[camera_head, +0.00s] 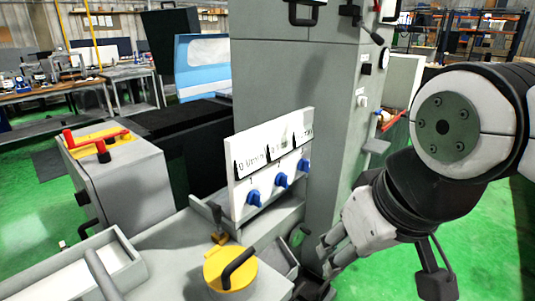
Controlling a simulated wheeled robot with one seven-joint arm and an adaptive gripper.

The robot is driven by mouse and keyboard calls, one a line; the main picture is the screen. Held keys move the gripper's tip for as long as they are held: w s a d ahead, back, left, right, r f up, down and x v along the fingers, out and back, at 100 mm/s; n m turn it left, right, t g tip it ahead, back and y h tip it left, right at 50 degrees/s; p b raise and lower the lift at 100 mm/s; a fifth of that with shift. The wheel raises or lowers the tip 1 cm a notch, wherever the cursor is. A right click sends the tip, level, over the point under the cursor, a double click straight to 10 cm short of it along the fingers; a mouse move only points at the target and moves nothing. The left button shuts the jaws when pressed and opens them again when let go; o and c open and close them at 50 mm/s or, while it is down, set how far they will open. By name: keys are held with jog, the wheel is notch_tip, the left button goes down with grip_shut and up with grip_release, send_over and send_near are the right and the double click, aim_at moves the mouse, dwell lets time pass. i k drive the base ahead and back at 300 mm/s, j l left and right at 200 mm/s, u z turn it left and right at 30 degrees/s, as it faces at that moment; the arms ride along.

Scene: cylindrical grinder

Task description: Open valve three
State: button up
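A white panel (285,144) stands upright on the grey machine and carries three blue valve knobs in a row. The left knob (254,197) is nearest, the middle knob (281,181) follows, and the right knob (303,165) is farthest along, by the machine column. Small number marks sit above the knobs, too small to read surely. My gripper (326,261) is right of and below the panel, in front of the column, pointing down-left. Its fingertips look apart, with nothing between them. It touches no knob.
A yellow round cap with a black handle (230,268) and a small lever (217,222) stand in front of the panel. The grey column (330,110) rises behind it. A box with red handles (110,170) is at left. Free space lies before the knobs.

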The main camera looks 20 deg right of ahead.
aim_at(303, 165)
jog(key=z, duration=0.45)
jog(key=i+l+z, duration=0.2)
jog(key=i+l, duration=0.55)
jog(key=l, duration=0.1)
